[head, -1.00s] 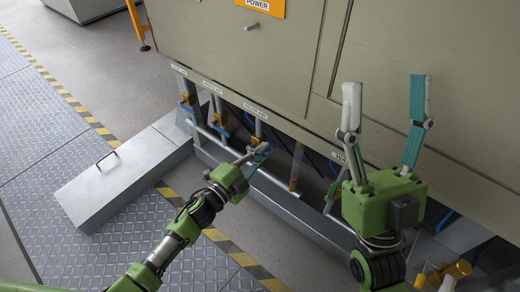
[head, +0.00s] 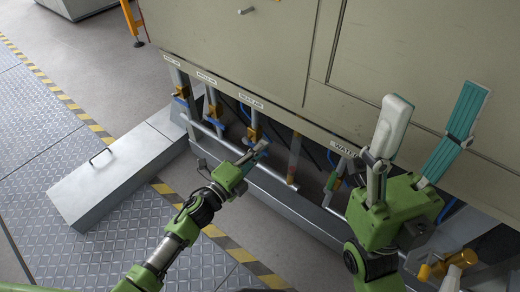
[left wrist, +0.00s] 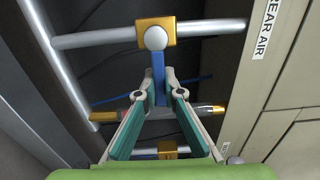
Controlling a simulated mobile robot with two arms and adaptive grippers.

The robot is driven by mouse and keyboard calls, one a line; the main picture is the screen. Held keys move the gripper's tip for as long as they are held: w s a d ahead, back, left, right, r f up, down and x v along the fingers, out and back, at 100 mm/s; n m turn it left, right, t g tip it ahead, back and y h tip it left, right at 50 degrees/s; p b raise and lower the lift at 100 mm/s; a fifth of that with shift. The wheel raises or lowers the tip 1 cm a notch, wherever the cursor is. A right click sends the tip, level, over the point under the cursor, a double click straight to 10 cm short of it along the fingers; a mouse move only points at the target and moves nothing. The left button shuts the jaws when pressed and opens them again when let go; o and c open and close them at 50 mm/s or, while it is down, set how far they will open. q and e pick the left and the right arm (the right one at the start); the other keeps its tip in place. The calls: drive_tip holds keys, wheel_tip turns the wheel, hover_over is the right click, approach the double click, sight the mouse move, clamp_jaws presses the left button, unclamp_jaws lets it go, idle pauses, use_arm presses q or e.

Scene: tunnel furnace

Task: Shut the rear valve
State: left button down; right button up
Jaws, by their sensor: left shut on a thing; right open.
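The valve labelled REAR AIR has a brass body (left wrist: 155,30) on a grey pipe in the left wrist view. Its blue lever (left wrist: 158,80) stands square across that pipe. My left gripper (left wrist: 159,94) is shut on the lever, a finger on each side. In the head view my left gripper (head: 262,148) is at the third labelled pipe from the left, just below its brass fitting (head: 253,133); the fingers partly hide the lever there. My right gripper (head: 425,120) is open and empty, raised in front of the machine at the right.
The beige machine (head: 245,55) overhangs several pipes with valves. A rail (head: 205,128) crosses the pipes. A second valve (left wrist: 170,149) shows below the lever in the left wrist view. A grey box (head: 110,175) lies on the floor at the left. Plate flooring (head: 50,140) there is clear.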

use_arm(q)
drive_tip(key=c, duration=2.1)
unclamp_jaws()
drive_tip(key=shift+c, duration=0.2)
drive_tip(key=v, duration=1.2)
drive_tip(key=shift+s+f, duration=0.1)
